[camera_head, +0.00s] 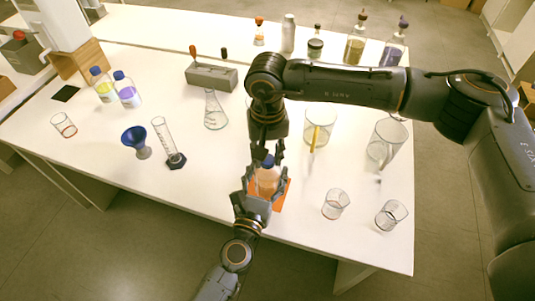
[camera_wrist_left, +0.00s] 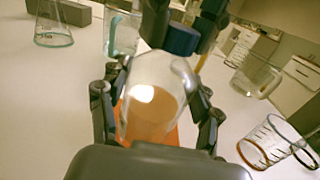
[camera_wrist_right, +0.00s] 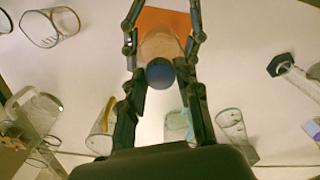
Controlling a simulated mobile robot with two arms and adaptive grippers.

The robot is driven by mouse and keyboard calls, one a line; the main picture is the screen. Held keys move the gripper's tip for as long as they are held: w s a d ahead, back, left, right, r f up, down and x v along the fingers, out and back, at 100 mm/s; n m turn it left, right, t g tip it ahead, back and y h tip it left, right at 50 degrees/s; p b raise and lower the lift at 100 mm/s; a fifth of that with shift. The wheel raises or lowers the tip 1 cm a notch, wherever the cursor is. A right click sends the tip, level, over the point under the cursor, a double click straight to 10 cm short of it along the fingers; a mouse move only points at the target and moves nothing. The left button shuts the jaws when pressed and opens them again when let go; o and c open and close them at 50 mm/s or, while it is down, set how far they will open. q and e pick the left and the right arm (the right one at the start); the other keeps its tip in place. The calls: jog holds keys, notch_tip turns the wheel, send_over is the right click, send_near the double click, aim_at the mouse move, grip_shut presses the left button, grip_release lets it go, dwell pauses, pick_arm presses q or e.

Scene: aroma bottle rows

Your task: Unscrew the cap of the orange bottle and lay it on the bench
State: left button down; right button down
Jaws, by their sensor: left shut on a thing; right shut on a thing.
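The orange bottle (camera_head: 267,180) is clear with orange contents and stands near the bench's front edge, over an orange mat (camera_head: 283,196). My left gripper (camera_head: 264,178) is shut around its body; the bottle also shows between its fingers in the left wrist view (camera_wrist_left: 155,100). The blue cap (camera_wrist_left: 181,40) is at the bottle's top, between the fingers of my right gripper (camera_head: 267,153), which comes from above and is shut on it. The cap also shows in the right wrist view (camera_wrist_right: 160,74). Whether the cap is still threaded on the neck cannot be told.
Two small beakers (camera_head: 336,204) (camera_head: 391,215) stand to the right, with larger beakers behind. A measuring cylinder (camera_head: 166,142) and a blue funnel (camera_head: 136,141) stand to the left. The white bench (camera_head: 205,195) is bare left of the bottle.

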aim_at(268, 159)
jog(key=n, duration=0.3)
jog(key=shift+r, duration=0.2)
dwell(0.5)
jog(key=shift+r, duration=0.9)
jog(key=shift+r, duration=0.1)
jog(key=shift+r, duration=1.95)
pick_arm(q)
jog(key=shift+c, duration=1.1)
grip_release()
jog(key=shift+s, duration=0.1)
